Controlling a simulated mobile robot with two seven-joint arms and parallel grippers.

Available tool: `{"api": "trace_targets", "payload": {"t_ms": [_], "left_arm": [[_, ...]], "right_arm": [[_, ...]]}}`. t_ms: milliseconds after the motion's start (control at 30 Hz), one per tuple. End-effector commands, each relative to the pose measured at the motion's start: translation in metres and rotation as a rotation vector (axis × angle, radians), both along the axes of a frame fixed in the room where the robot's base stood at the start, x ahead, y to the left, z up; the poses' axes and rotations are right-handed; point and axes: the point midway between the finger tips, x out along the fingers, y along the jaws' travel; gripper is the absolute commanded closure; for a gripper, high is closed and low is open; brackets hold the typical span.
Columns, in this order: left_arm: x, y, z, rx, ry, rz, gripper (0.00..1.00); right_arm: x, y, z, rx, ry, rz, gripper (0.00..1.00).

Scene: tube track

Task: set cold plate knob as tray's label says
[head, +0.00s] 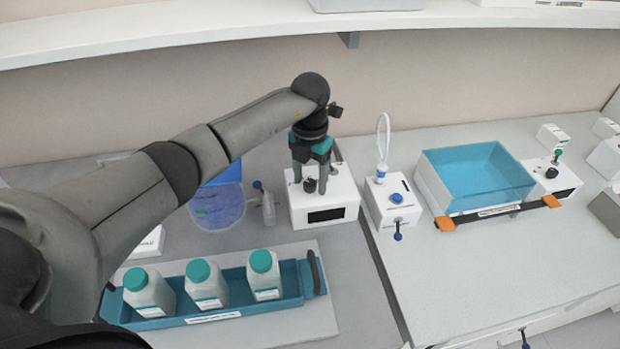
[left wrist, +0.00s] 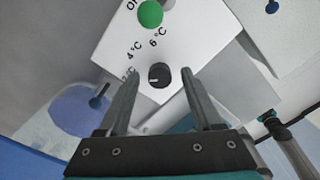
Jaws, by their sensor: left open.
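The white control box (head: 340,210) has a dark display on its front and a black knob (head: 310,186) on top. In the left wrist view the knob (left wrist: 160,75) sits beside printed marks, with 4 °C and 6 °C readable and another partly hidden by a finger. Which mark it points to is unclear. My left gripper (head: 309,178) points down over the box, open, its fingers on either side of the knob with gaps visible. A blue tray (head: 284,309) with three teal-capped bottles stands in front; its label (head: 213,317) is too small to read. My right gripper is out of view.
A green button (left wrist: 150,14) is on the same box. A second white box (head: 392,205) with a blue button stands to the right. A clear blue-tinted vessel (head: 218,208) stands left. A shelf (head: 200,30) runs above.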

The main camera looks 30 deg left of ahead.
Motion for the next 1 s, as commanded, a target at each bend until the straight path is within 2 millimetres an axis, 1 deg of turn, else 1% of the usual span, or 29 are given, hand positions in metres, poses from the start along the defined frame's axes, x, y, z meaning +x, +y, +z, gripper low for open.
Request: {"api": "trace_targets", "payload": {"t_ms": [100,300,900,1000], "left_arm": [[0.0000,-0.0001,-0.0029,0.000,0.000,-0.001,0.33],[0.0000,0.0000,-0.0029,0.000,0.000,0.000,0.33],[0.0000,0.0002,-0.0025,0.000,0.000,0.000,1.00],[0.0000,0.0002,-0.0024,0.000,0.000,0.000,1.00]], "right_arm": [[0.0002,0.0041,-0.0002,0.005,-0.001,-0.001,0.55],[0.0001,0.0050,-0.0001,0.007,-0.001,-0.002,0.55],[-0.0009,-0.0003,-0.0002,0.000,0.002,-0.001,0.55],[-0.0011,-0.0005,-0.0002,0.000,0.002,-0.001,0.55]]}}
